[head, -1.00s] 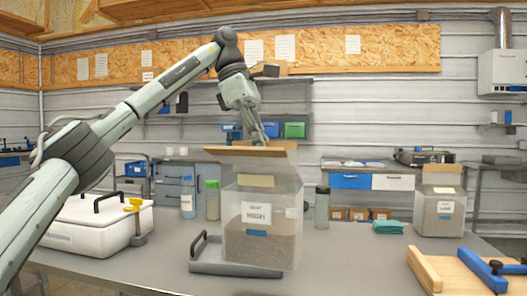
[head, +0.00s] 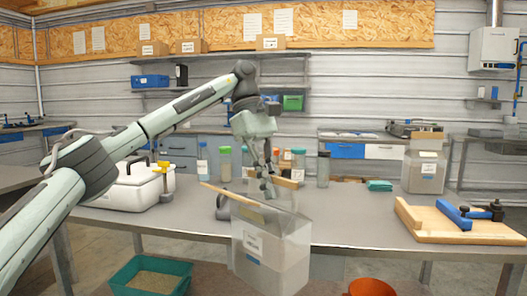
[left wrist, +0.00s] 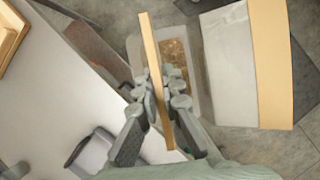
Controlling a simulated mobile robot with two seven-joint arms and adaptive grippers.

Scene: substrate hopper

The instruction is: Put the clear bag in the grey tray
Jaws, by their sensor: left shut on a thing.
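The clear bag (head: 268,250) is see-through, with a white label, grey-brown contents and a stiff tan top strip. My left gripper (head: 268,190) is shut on that strip; the wrist view shows the strip (left wrist: 153,70) between the fingers (left wrist: 160,110). The bag hangs slightly tilted, in front of the table's near edge in the head view. The grey tray (head: 222,206) is on the table behind it, with only its left end and handle showing. A grey, dark-handled thing at lower left of the wrist view (left wrist: 90,150) appears to be the tray. My right gripper is out of view.
A white cooler (head: 125,190) stands left on the table (head: 350,210). Bottles (head: 323,168) stand behind the bag. Another clear bag (head: 424,172) and a wooden board with a blue bar (head: 450,222) are right. A teal tub (head: 150,275) and orange bucket (head: 371,287) are below.

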